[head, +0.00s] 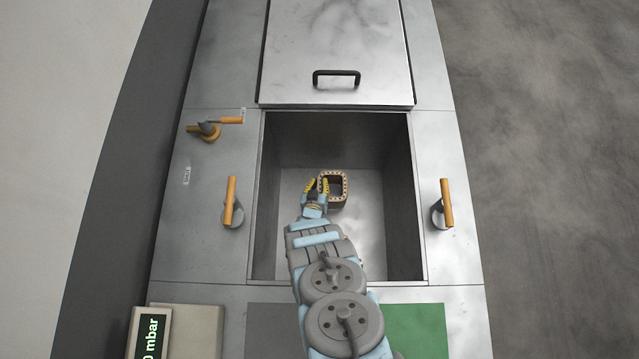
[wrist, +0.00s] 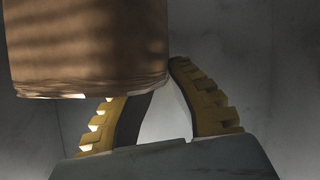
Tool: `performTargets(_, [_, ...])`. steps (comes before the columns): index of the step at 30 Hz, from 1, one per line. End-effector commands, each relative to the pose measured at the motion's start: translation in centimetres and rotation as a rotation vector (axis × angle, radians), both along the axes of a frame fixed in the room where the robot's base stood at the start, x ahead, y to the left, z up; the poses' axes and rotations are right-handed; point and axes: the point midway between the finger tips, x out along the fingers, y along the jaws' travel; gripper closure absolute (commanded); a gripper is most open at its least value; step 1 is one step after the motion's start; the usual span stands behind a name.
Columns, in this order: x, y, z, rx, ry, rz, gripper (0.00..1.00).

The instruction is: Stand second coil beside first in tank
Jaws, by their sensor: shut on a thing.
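A square, hollow coil (head: 345,187) with a brown body and a dotted rim is inside the open metal tank (head: 258,200), near the middle. My gripper (head: 318,187) reaches into the tank from the front and is shut on the coil's left side in the head view. One yellow finger shows outside the coil and the other by its opening. In the wrist view the coil's brown side (wrist: 85,45) fills the upper left and partly hides one finger. I cannot tell whether the coil touches the tank floor. Only one coil is visible.
A metal lid (head: 335,40) with a black handle lies behind the opening. Orange-handled clamps (head: 229,202) (head: 446,203) flank the tank, and an orange lever (head: 210,128) stands at the upper left. A pressure display (head: 150,335), a grey patch (head: 272,330) and a green patch (head: 415,330) lie in front.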

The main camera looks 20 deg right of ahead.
Motion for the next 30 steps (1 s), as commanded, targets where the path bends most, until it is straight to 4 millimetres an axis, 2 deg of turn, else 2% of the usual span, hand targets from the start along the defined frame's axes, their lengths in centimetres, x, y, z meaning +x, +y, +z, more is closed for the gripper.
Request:
performTargets(8, [-0.1, 0.0, -0.9, 0.001, 0.002, 0.0, 1.0])
performTargets(21, [-0.1, 0.0, -4.0, 0.0, 0.001, 0.0, 1.0])
performTargets(30, [-0.1, 0.0, -4.0, 0.0, 0.001, 0.0, 1.0])
